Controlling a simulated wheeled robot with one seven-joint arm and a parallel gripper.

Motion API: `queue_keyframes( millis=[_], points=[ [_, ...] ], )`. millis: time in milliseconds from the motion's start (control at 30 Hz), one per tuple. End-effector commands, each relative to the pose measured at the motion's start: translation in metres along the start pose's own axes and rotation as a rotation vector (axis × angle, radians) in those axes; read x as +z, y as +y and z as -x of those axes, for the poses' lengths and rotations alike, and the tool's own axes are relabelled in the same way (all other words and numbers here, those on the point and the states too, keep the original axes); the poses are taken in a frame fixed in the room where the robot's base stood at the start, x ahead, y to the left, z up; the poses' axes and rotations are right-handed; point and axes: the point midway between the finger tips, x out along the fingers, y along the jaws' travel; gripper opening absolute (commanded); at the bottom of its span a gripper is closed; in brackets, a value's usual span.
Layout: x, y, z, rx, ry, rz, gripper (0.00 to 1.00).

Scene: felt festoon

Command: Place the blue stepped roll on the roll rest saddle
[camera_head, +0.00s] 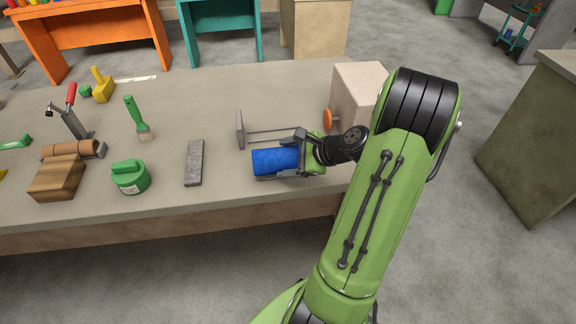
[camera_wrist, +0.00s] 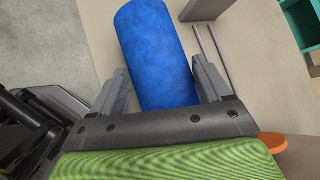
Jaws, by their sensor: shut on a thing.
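The blue roll (camera_head: 275,161) is a thick cylinder held between the jaws of my gripper (camera_head: 280,158), lying roughly level over the right part of the bench. In the wrist view the blue roll (camera_wrist: 155,55) sits between the two grey fingers of my gripper (camera_wrist: 160,95), its far end pointing away. Its steps do not show clearly. I cannot tell from the frames whether it touches anything beneath it.
An orange knob (camera_head: 328,119) is on the beige block's side. Left of the roll lie a grey bar (camera_head: 194,163), a green tub (camera_head: 131,177), a green brush (camera_head: 137,117) and a brown block (camera_head: 58,181) with a brown cylinder (camera_head: 70,149). The bench front edge is close.

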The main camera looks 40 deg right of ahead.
Motion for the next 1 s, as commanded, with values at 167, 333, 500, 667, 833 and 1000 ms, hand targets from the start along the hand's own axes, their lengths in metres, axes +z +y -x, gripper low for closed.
queue_keyframes(
  millis=[167,333,500,667,833,1000],
  points=[
    [-0.005,0.004,-0.005,-0.002,0.0,0.002,0.0],
    [-0.006,0.005,-0.006,-0.002,-0.001,0.001,0.0],
    [-0.007,0.005,-0.006,-0.001,0.001,0.0,0.97],
    [-0.007,0.005,-0.006,-0.001,0.0,0.0,1.0],
    [-0.005,0.003,0.002,-0.003,0.002,-0.001,1.0],
    [-0.004,0.001,0.044,-0.007,0.006,-0.004,1.0]
  ],
)
